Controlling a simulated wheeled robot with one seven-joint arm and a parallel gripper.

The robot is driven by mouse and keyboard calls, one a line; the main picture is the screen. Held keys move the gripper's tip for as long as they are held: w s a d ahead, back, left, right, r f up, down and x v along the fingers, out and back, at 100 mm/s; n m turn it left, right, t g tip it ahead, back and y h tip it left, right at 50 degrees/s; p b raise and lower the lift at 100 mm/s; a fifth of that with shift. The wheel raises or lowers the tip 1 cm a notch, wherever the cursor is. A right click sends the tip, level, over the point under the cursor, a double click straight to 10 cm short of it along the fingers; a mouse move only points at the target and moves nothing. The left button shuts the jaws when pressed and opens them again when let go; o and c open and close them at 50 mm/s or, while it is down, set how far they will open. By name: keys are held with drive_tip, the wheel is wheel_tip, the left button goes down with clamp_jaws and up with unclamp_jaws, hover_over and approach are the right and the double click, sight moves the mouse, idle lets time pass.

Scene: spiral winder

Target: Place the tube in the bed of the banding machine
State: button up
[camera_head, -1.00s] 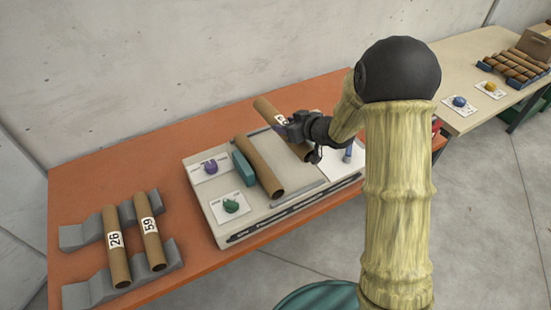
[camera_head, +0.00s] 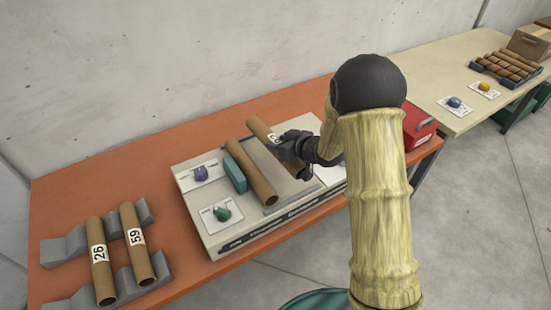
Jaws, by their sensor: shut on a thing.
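A brown cardboard tube (camera_head: 257,129) with a white label is in my gripper (camera_head: 281,147), which is shut around its middle. The gripper and dark wrist hide part of the tube and its label. The held tube is over the right part of the banding machine (camera_head: 240,236), a pale low box on the orange table. I cannot tell whether it touches the bed. Another unlabelled brown cylinder (camera_head: 250,170) lies across the machine to its left, beside a teal block (camera_head: 234,174).
Tubes marked 26 (camera_head: 101,262) and 59 (camera_head: 137,243) lie on a grey rack (camera_head: 66,251) at the left. A purple knob (camera_head: 201,173) and a green knob (camera_head: 221,213) sit on the machine. A red box (camera_head: 418,129) stands at the right. A beige table (camera_head: 430,75) holds more tubes.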

wheel_tip(320, 180, down, 2)
drive_tip(key=shift+w+f, duration=0.1)
drive_tip(key=shift+f, duration=1.8)
drive_tip(key=o, duration=1)
drive_tip(key=shift+o, duration=0.2)
